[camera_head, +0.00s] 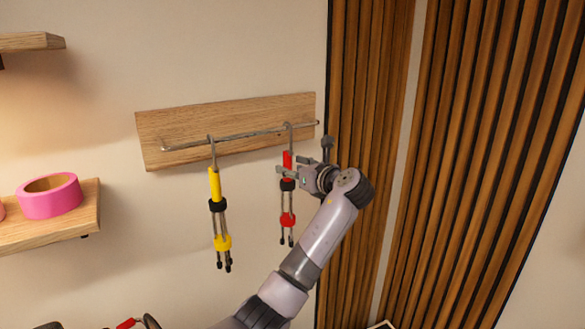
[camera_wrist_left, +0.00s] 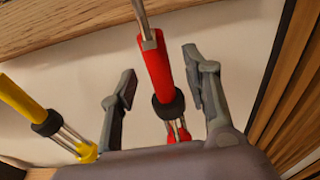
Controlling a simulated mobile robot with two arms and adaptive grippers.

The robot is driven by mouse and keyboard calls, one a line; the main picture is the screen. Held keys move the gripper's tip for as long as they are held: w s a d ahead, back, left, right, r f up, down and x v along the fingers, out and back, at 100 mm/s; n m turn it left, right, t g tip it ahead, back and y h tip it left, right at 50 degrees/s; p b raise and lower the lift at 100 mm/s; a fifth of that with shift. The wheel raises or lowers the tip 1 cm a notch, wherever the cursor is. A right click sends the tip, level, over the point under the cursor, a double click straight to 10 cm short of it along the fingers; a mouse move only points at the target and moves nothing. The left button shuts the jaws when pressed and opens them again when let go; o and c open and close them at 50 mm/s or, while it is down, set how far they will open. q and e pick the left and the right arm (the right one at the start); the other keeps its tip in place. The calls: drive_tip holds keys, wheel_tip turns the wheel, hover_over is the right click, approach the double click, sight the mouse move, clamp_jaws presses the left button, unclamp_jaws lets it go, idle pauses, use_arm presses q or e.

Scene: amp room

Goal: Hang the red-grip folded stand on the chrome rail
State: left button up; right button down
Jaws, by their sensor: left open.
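The red-grip folded stand (camera_head: 288,220) hangs by its hook from the chrome rail (camera_head: 240,136), near the rail's right end. Its red grip also shows in the left wrist view (camera_wrist_left: 156,68), between the fingers. My left gripper (camera_head: 292,176) is open at the red grip, with one finger on each side of it. In the left wrist view a gap shows between each fingertip and the stand. The gripper partly hides the stand's middle in the head view. My right gripper is not in view.
The rail is on a wooden board (camera_head: 150,125) on the wall. A shelf (camera_head: 80,222) with pink tape (camera_head: 50,203) is at left. Wooden slats (camera_head: 370,90) stand at right.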

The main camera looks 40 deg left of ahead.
use_arm(q)
drive_tip(key=v, duration=1.1)
drive_tip(key=shift+d, duration=0.3)
drive_tip(key=shift+s, duration=0.1)
